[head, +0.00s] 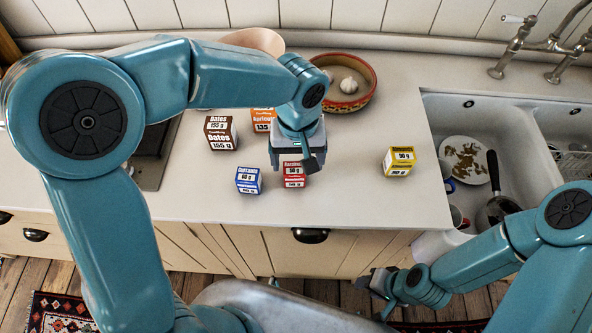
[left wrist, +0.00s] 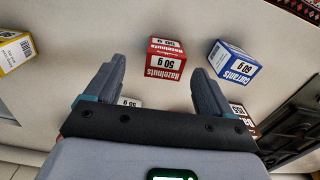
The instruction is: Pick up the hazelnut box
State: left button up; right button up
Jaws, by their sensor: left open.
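The hazelnut box (head: 293,181) is a small red cube with a white label, standing on the pale counter near its front edge. In the left wrist view the box (left wrist: 165,60) reads "Hazelnuts 50 g" and shows between the two finger lines. My left gripper (head: 299,158) is open and empty, just above and behind the box, and hides part of its top. In the left wrist view the spread fingers (left wrist: 160,72) have a gap on each side of the box. My right gripper (head: 377,284) is low in front of the counter; its jaws are unclear.
The blue currants box (head: 248,181) stands close to the left. Dates (head: 220,134) and apricots (head: 263,121) boxes stand behind; the yellow almonds box (head: 398,161) is to the right. A bowl with garlic (head: 363,102) is at the back. A sink (head: 515,168) opens at the right.

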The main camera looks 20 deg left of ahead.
aim_at(294, 168)
pick_arm(q)
jog(key=shift+s+a+f, duration=0.15)
jog(key=shift+a+f, duration=0.05)
jog(key=shift+f, duration=0.35)
jog(key=f, duration=0.3)
jog(key=f+p, duration=0.1)
jog(key=shift+w+a+f, duration=0.2)
jog(key=shift+w+f, duration=0.05)
jog(key=shift+f, duration=0.15)
jog(key=c, duration=1.1)
